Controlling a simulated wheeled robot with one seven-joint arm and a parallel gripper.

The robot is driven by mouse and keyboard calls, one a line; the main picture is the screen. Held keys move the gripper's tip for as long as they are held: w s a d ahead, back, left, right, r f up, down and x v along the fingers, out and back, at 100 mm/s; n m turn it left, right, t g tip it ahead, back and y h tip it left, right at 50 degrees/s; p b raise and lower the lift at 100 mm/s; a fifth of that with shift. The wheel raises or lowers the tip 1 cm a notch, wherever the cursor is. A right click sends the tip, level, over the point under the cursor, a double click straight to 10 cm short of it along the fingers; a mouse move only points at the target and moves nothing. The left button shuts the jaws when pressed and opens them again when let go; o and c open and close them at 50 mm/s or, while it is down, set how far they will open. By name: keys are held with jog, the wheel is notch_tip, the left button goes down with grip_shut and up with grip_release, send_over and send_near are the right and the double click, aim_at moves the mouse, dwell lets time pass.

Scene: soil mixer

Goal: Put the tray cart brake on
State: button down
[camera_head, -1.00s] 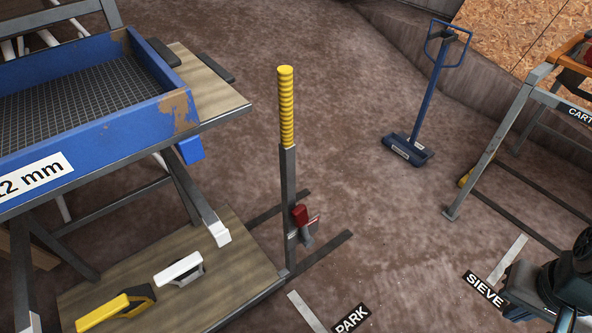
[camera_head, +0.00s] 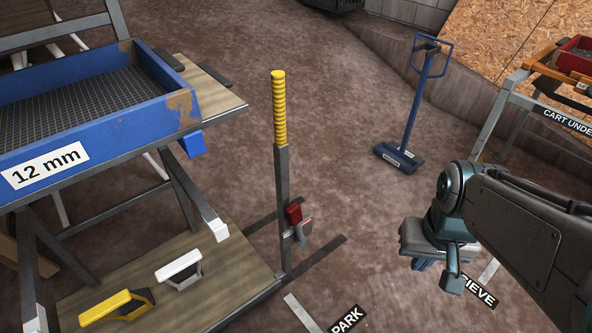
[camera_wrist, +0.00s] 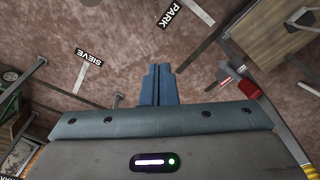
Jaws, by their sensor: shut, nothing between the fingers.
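A red lever (camera_head: 294,214) sits low on a grey upright post (camera_head: 283,190) with a yellow ribbed grip (camera_head: 279,108), beside the stand with the blue sieve tray. A small pale label plate is next to the lever. The red lever also shows at the right in the wrist view (camera_wrist: 250,90). My gripper (camera_head: 423,264) is right of the post in the head view, apart from it. In the wrist view its blue fingers (camera_wrist: 160,84) are together and hold nothing. I cannot tell from the lever whether the brake is on.
A blue tray (camera_head: 90,160) marked 12 mm sits on the stand. White (camera_head: 180,268) and yellow (camera_head: 117,306) handled tools lie on the lower wooden shelf (camera_head: 205,258). A blue-handled floor tool (camera_head: 412,110) stands behind. A frame with a CART sign is at right. Floor between post and gripper is clear.

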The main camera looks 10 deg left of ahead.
jog(key=w+a+f+n+t+y+b, duration=0.1)
jog(key=w+a+f+n+t+b, duration=0.2)
jog(key=a+f, duration=0.45)
jog(key=w+a+f+n, duration=0.2)
jog(key=w+a+f, duration=0.35)
jog(key=a, duration=0.25)
jog(key=w+a+f+n+t+y+b, duration=0.1)
jog(key=w+a+f+n+t+b, duration=0.2)
jog(key=a+f, duration=0.5)
jog(key=a+f+n+t+h+b, duration=0.1)
jog(key=a+f+n+t+h, duration=0.1)
jog(key=a+f+n+t, duration=0.35)
jog(key=s+a+r+n+t+y+b, duration=0.1)
jog(key=s+a+n+t+b, duration=0.1)
jog(key=s+n+t, duration=0.3)
jog(key=shift+s+a+n+t+y, duration=0.35)
jog(key=shift+s+n+t+y, duration=0.05)
jog(key=shift+n+t, duration=0.5)
jog(key=shift+w, duration=0.1)
